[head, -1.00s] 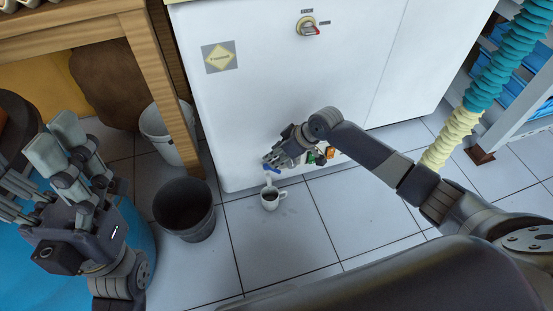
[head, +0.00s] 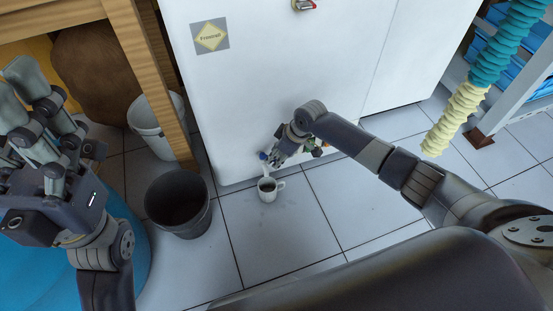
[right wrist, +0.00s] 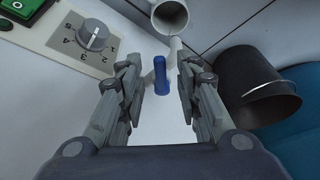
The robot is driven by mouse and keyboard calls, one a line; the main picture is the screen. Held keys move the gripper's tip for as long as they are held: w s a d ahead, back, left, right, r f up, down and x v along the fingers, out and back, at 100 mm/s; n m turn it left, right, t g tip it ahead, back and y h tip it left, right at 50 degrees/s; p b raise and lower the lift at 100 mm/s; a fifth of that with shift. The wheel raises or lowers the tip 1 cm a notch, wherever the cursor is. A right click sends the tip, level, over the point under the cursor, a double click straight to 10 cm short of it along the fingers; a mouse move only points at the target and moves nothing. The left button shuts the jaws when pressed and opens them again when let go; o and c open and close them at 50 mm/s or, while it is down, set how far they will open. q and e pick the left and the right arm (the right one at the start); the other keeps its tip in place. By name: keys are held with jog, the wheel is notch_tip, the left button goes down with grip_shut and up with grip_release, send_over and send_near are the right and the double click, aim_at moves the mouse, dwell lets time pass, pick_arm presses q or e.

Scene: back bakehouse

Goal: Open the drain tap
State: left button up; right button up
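The drain tap has a blue handle (head: 263,155) and a pale spout low at the front of the white cabinet. A white mug (head: 268,190) stands on the floor below it; its inside looks dark. My right gripper (head: 281,153) is at the tap and hides part of the handle. In the right wrist view the blue handle (right wrist: 175,78) stands between the fingers of my right gripper (right wrist: 168,85), which is open with a gap on both sides. The mug (right wrist: 170,16) shows beyond it. My left gripper (head: 60,115) is open and empty at the left.
A dark bucket (head: 180,208) stands on the tiles left of the mug. A white bucket (head: 154,138) stands under the wooden table (head: 155,85). A panel with a numbered dial (right wrist: 93,36) and a green switch (right wrist: 22,8) is beside the tap. Floor right of the mug is clear.

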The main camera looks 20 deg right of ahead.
jog(key=shift+w+a+f, duration=0.1)
jog(key=shift+f, duration=0.2)
grip_shut()
